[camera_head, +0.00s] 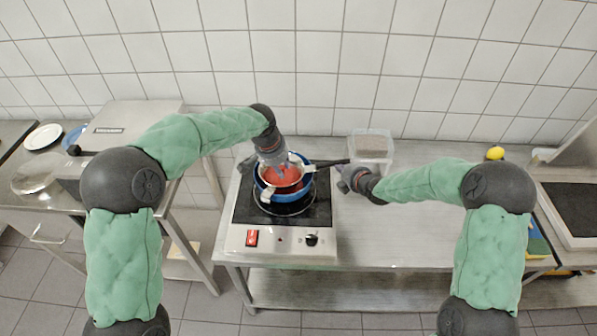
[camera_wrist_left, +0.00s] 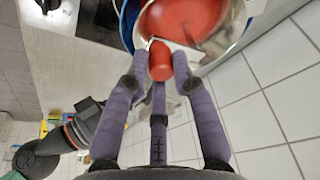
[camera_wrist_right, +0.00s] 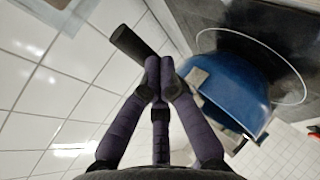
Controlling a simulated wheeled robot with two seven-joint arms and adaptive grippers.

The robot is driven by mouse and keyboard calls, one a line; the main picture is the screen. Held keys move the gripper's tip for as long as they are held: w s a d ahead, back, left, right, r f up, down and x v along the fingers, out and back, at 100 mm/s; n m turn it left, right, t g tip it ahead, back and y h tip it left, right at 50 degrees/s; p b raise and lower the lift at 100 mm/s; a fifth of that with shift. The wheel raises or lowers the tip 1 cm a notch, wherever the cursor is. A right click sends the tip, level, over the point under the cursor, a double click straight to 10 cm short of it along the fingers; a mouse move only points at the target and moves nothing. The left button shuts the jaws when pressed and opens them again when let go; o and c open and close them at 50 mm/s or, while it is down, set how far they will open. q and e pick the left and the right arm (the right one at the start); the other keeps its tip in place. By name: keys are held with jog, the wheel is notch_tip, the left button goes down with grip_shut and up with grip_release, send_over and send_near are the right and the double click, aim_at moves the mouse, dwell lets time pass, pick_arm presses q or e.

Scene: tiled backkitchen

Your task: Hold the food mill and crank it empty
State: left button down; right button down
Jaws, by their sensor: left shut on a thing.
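The food mill (camera_head: 298,190) sits on a blue pot (camera_head: 308,184) on the hot plate, with red food inside. The red food (camera_wrist_left: 185,18) also shows in the left wrist view. My left gripper (camera_head: 272,160) is over the mill; in the left wrist view its fingers are shut on the red crank knob (camera_wrist_left: 160,62). The mill's black handle (camera_head: 332,163) points right. My right gripper (camera_head: 348,180) is at its outer end. In the right wrist view its fingertips are close together at the handle (camera_wrist_right: 130,42) and hide part of it; whether they grip it is unclear.
The hot plate (camera_head: 245,238) stands on a steel table (camera_head: 400,235). A clear container (camera_head: 371,146) stands behind my right gripper. A yellow lemon (camera_head: 495,153) lies far right. The tiled wall is close behind. The table right of the hot plate is largely bare.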

pick_arm(q)
jog(key=shift+a, duration=0.75)
jog(key=shift+s, duration=0.1)
jog(key=shift+w+a, duration=0.35)
jog(key=shift+a, duration=0.35)
jog(key=shift+w+a, duration=0.3)
jog(key=shift+a, duration=0.35)
jog(key=shift+w, duration=0.1)
jog(key=shift+w+a, duration=0.85)
jog(key=shift+w, duration=0.3)
